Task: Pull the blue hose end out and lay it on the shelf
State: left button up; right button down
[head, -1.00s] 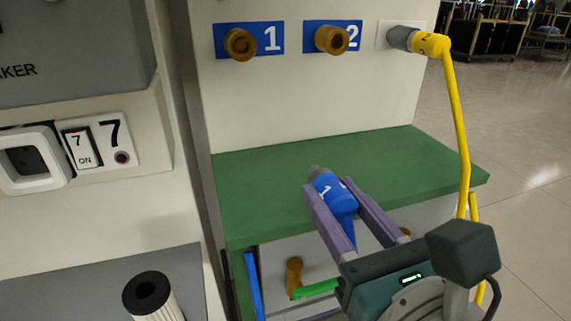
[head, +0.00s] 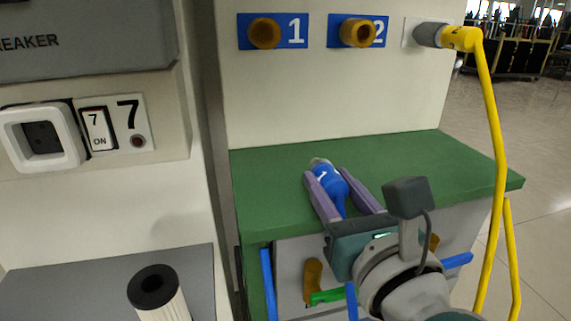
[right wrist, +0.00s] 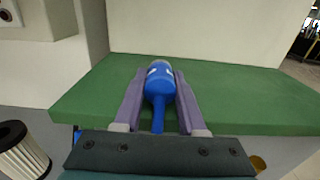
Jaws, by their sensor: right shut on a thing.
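The blue hose end (head: 327,180) has a grey tip and a white 1 on it. My right gripper (head: 341,188) is shut on it, with one purple finger on each side. It also shows between the fingers in the right wrist view (right wrist: 159,84), tip pointing away from me. It is over the green shelf (head: 400,160); I cannot tell whether it touches the top. The sockets marked 1 (head: 264,33) and 2 (head: 358,32) on the wall above are empty of hoses. My left gripper is not in view.
A yellow hose end (head: 462,39) sits in a third wall port at right, its hose hanging past the shelf's right end. A breaker panel with a switch (head: 97,128) is at left. A pleated filter (head: 158,292) stands on a grey surface at lower left.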

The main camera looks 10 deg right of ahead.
dwell(0.3)
jog(key=shift+c, duration=2)
grip_release()
jog(key=s, duration=1)
jog(key=shift+d, duration=0.15)
jog(key=shift+p, duration=0.3)
